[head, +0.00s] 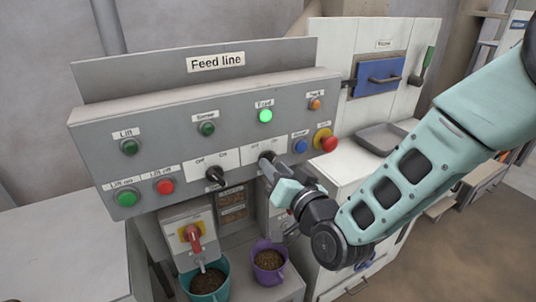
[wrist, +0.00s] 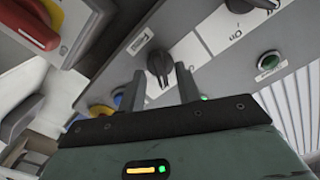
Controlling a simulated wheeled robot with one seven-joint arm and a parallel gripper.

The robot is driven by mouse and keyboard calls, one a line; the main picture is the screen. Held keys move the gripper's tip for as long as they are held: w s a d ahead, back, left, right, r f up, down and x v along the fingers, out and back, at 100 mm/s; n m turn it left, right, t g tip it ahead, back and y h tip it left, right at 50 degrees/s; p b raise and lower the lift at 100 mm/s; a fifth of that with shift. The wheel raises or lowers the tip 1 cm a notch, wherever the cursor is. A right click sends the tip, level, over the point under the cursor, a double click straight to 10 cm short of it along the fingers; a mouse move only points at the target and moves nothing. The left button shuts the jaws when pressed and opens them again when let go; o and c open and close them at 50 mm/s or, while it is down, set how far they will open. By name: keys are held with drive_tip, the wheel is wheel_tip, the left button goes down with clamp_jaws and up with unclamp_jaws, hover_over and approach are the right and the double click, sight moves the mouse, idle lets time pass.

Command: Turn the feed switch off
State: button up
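The grey feed line panel (head: 190,105) faces me. A black rotary knob (head: 266,158) sits on a white off/on plate below the lit green feed lamp (head: 265,116). My gripper (head: 273,171) is at this knob and partly covers it. In the wrist view the knob (wrist: 160,62) stands between the two dark fingertips of my gripper (wrist: 160,72). The fingers are apart, with gaps to the knob visible on both sides. I cannot tell which mark the knob points to.
A second black knob (head: 215,174) is to the left. A blue button (head: 301,146) and a red mushroom button (head: 327,140) are close on the right.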

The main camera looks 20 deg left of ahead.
drive_tip(key=shift+w+a, duration=0.2)
drive_tip(key=shift+c, duration=0.3)
clamp_jaws()
